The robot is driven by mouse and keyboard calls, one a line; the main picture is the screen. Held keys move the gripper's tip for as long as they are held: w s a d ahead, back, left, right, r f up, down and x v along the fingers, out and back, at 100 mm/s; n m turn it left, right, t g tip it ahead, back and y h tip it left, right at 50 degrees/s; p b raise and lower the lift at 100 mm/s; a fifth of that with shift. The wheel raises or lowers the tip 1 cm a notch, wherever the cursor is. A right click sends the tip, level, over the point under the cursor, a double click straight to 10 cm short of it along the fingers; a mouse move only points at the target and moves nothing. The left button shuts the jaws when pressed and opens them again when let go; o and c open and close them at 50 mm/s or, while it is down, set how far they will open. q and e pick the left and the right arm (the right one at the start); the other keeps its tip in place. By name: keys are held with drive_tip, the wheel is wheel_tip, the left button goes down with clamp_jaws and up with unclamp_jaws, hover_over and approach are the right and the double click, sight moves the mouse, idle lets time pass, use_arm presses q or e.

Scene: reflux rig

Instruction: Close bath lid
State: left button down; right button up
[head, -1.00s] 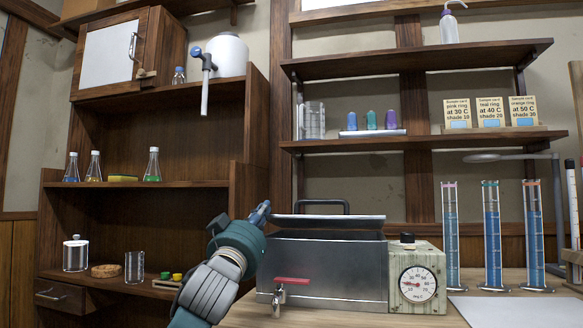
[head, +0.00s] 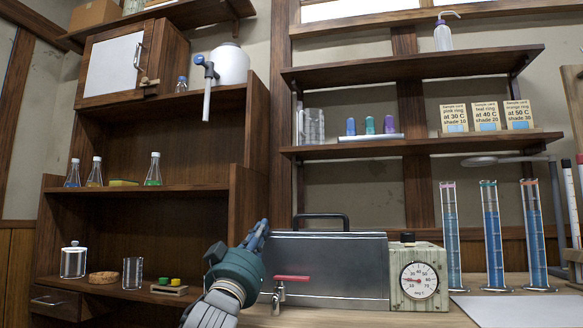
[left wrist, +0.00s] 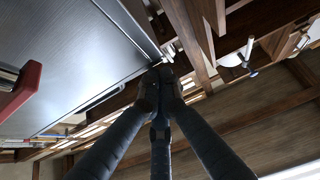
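The bath (head: 335,272) is a grey metal box on the bench, with a red-handled tap (head: 291,278) on its front. Its lid shows only as a thin edge along the bath's top, with a black handle (head: 321,217) above. No gap shows between lid and bath from this low angle. My left gripper (head: 262,232) is at the bath's upper left corner. In the left wrist view its fingers (left wrist: 161,78) come together at the tips with nothing visible between them, beside the bath wall (left wrist: 75,55). I cannot tell if they touch it. My right gripper is out of view.
A dial box (head: 418,278) stands right against the bath. Several tall blue cylinders (head: 491,235) stand further right, behind a white mat (head: 515,310). A shelf unit (head: 150,220) with flasks is at the left. A shelf (head: 420,145) with sample cards hangs above.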

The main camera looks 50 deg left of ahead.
use_arm(q)
drive_tip(key=shift+w+f, duration=0.15)
drive_tip(key=shift+f, duration=0.2)
